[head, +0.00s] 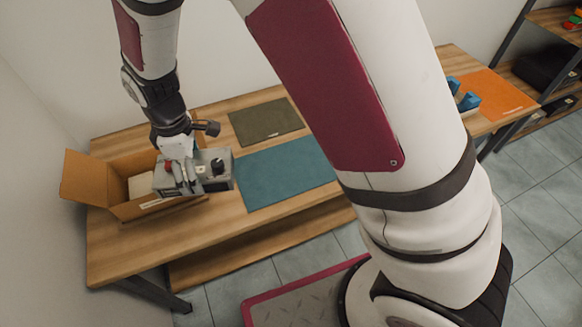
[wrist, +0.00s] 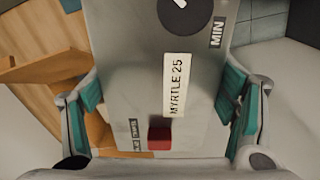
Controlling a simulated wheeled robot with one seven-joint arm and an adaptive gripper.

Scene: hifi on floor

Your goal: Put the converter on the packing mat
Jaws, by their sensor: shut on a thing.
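The converter (head: 218,180) is a grey box with a black knob, a red button and a label reading MYRTLE 25. In the wrist view the converter (wrist: 200,60) lies between both finger pads. My gripper (head: 182,178) is shut on it and holds it over the right part of an open cardboard box, left of the teal mat. Two mats lie on the wooden table: a teal mat (head: 285,172) and an olive mat (head: 265,122) behind it, with a small unreadable mark. I cannot tell which is the packing mat. Both show no objects on them.
The open cardboard box (head: 88,180) stands at the table's left end, flaps spread, with something pale inside. An orange mat (head: 497,95) and blue blocks (head: 465,98) are on another surface at right. A shelf (head: 550,20) stands far right. My arm hides the table's right part.

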